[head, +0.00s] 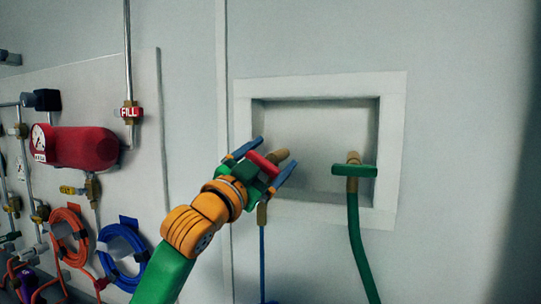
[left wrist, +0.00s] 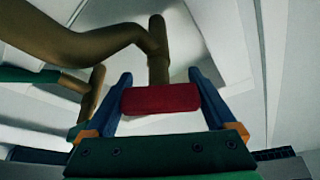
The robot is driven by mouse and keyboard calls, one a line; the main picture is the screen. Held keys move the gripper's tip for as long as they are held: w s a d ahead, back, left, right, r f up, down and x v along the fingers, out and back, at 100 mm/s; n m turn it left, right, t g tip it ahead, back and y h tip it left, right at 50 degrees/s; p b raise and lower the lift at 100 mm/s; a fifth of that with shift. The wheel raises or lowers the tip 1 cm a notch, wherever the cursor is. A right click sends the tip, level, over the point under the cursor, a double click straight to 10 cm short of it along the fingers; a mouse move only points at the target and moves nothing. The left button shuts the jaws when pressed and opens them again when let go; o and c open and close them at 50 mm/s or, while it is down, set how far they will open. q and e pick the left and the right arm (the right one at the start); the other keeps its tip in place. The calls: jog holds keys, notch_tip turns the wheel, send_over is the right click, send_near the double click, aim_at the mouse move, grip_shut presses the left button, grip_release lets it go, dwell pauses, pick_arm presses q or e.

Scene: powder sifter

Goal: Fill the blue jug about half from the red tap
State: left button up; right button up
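The red tap handle (head: 263,164) is on a brass tap (head: 281,156) in the white-framed wall recess. My left gripper (head: 265,161) is at this handle, its blue fingers spread wide, one past each end of the bar. In the left wrist view the red handle (left wrist: 160,98) lies crosswise between the fingers, very close to both; I cannot tell whether they touch it. The brass pipe (left wrist: 157,45) shows beyond it. The blue jug is not in view. My right gripper is not in view.
A green-handled tap (head: 355,170) with a green hose (head: 358,235) is to the right in the recess (head: 392,100). A thin blue hose (head: 262,260) hangs below the red tap. A panel at left carries a red tank (head: 85,147), a blue coil (head: 122,245) and pipes.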

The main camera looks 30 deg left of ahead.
pick_arm(q)
jog(key=c, duration=0.6)
jog(key=shift+n, duration=0.3)
jog(key=n+y+b, duration=0.1)
jog(key=n+y, duration=0.1)
jog(key=n, duration=0.1)
jog(key=shift+a+n, duration=0.1)
jog(key=shift+n, duration=0.2)
jog(key=shift+s+a+r+n+y+b, duration=0.1)
jog(key=shift+n+y+b, duration=0.4)
jog(key=shift+n, duration=0.75)
jog(key=shift+a+n+y+b, duration=0.15)
jog(key=shift+n+y, duration=0.65)
jog(key=shift+n, duration=0.45)
jog(key=o, duration=1.1)
